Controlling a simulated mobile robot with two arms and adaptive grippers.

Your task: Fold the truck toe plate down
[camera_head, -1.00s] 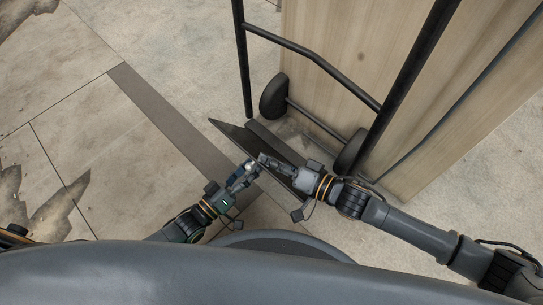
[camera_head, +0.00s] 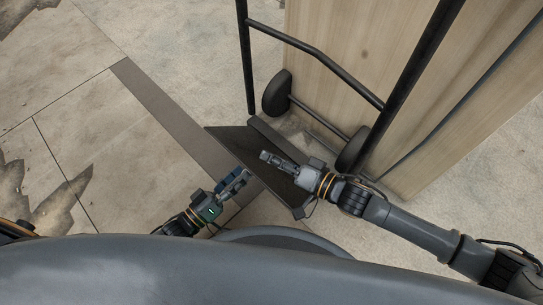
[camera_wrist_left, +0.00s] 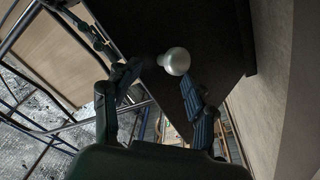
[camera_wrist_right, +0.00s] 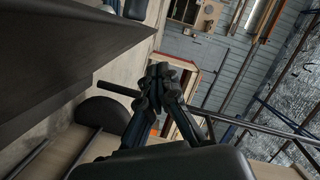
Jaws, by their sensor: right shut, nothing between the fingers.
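The dark toe plate (camera_head: 236,141) sits at the foot of the black hand truck (camera_head: 380,100), partly hidden by my right arm. It looks tilted, but its exact angle is unclear. My left gripper (camera_head: 243,177) is at the plate's near edge; in the left wrist view (camera_wrist_left: 158,82) its fingers are spread. A pale round knob-like piece (camera_wrist_left: 175,61) shows beyond them against a dark panel (camera_wrist_left: 215,35). My right gripper (camera_head: 264,156) appears over the plate in the head view. In the right wrist view (camera_wrist_right: 163,75) its fingers are together and empty, with a dark plate (camera_wrist_right: 60,60) at upper left.
A tall wooden panel or box (camera_head: 450,130) stands behind the truck. The truck's wheels (camera_head: 276,93) flank its axle.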

